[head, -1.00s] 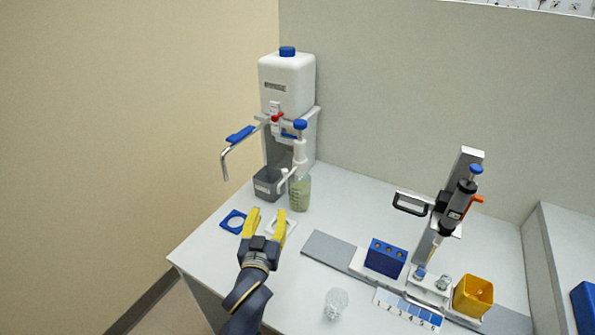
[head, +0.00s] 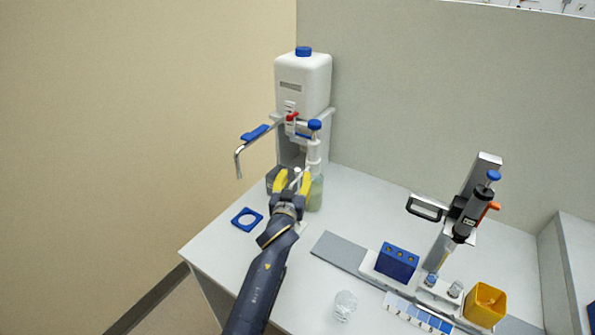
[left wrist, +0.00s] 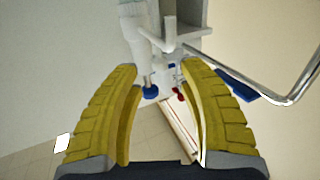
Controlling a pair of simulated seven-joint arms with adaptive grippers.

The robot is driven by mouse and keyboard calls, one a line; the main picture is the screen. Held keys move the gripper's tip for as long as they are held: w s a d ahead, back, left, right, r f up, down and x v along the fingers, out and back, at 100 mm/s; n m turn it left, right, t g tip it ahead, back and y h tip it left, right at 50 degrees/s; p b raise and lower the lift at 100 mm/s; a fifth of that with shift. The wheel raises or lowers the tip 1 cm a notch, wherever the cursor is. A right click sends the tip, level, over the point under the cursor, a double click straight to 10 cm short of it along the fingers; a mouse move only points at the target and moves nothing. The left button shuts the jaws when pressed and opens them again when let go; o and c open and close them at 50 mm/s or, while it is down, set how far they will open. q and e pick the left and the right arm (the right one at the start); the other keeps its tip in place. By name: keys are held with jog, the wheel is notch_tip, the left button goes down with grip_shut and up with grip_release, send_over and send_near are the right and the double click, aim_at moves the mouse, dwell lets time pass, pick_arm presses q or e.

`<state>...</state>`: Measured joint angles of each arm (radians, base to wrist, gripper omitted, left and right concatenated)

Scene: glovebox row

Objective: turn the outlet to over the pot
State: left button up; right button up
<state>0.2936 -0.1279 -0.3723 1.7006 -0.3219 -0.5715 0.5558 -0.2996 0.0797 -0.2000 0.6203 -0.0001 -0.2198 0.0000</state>
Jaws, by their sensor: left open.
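A white dispenser (head: 313,153) with a blue knob stands on a bottle of green liquid (head: 316,193). Its short white outlet (head: 297,173) shows between the fingertips of my left gripper (head: 293,180), which is open. In the left wrist view the pale outlet (left wrist: 170,34) lies ahead of the open yellow fingers (left wrist: 163,75); contact is not clear. The dark grey pot (head: 270,178) stands left of the bottle, mostly hidden behind the gripper. Whether the outlet is over the pot cannot be told. My right gripper is not in view.
A white canister (head: 303,82) stands behind, with a bent metal pipe (head: 240,160) and blue lever (head: 255,132) reaching left. A blue square ring (head: 247,219) lies left. A blue rack (head: 397,261), pipette stand (head: 470,205) and yellow box (head: 485,303) stand right.

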aim_at(297, 172)
pick_arm(q)
jog(key=shift+w+d, duration=0.2)
jog(key=shift+w, duration=0.8)
jog(key=shift+w+d, duration=0.2)
jog(key=shift+w, duration=0.8)
grip_shut()
